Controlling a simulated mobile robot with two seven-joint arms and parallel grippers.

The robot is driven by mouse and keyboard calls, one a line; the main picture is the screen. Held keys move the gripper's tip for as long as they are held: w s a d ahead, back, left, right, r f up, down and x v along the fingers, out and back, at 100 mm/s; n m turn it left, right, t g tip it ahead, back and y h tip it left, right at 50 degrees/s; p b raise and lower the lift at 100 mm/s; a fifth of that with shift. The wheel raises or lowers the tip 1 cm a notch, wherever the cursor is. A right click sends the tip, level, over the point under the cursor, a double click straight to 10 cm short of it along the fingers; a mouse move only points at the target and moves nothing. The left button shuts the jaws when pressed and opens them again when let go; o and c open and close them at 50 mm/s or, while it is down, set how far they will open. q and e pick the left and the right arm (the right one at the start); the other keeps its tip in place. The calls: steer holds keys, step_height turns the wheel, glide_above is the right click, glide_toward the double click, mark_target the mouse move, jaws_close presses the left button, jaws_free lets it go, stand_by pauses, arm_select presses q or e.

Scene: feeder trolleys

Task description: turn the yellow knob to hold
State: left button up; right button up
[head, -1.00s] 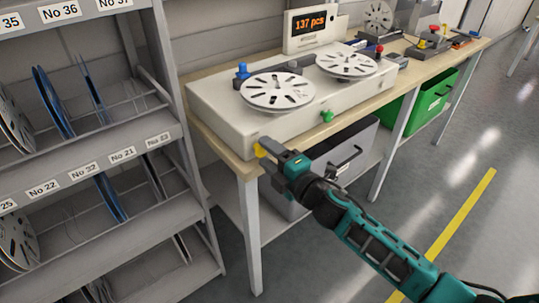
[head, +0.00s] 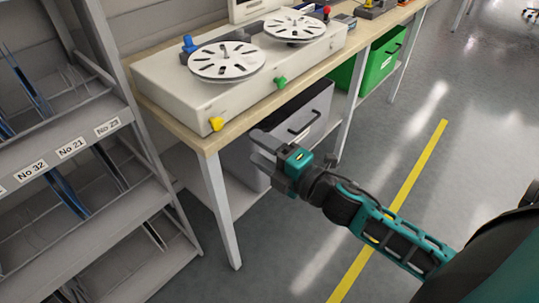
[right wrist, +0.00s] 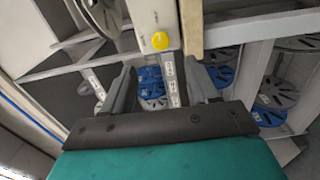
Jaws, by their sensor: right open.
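The yellow knob (head: 216,124) is on the front face of the white counting machine (head: 165,92), near its left end. In the right wrist view the yellow knob (right wrist: 160,41) shows beyond the fingers, near the top middle. My right gripper (head: 259,148) is open and empty, in front of the table edge, to the right of and lower than the knob, apart from it. In the right wrist view its two fingers (right wrist: 158,85) stand wide apart. A marking for hold on the knob is too small to make out. My left gripper is not in view.
A green knob (head: 280,82) sits further right on the machine's front, and a blue knob (head: 189,44) on top beside the slotted discs. A grey bin (head: 305,110) and a green bin (head: 384,60) stand under the table. A reel rack (head: 60,150) stands at left.

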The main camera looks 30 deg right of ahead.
steer(key=shift+v, duration=1.05)
steer(key=s+a+f+m+g+h, duration=0.1)
steer(key=s+f+m+g+h, duration=0.1)
steer(key=s+f+m, duration=0.3)
steer(key=s+a+f+m+g+h, duration=0.2)
steer(key=s+f+m+g, duration=0.2)
steer(key=f+m, duration=0.8)
steer(key=shift+s+a+m, duration=0.25)
steer(key=shift+s+m, duration=0.7)
steer(key=shift+m, duration=0.15)
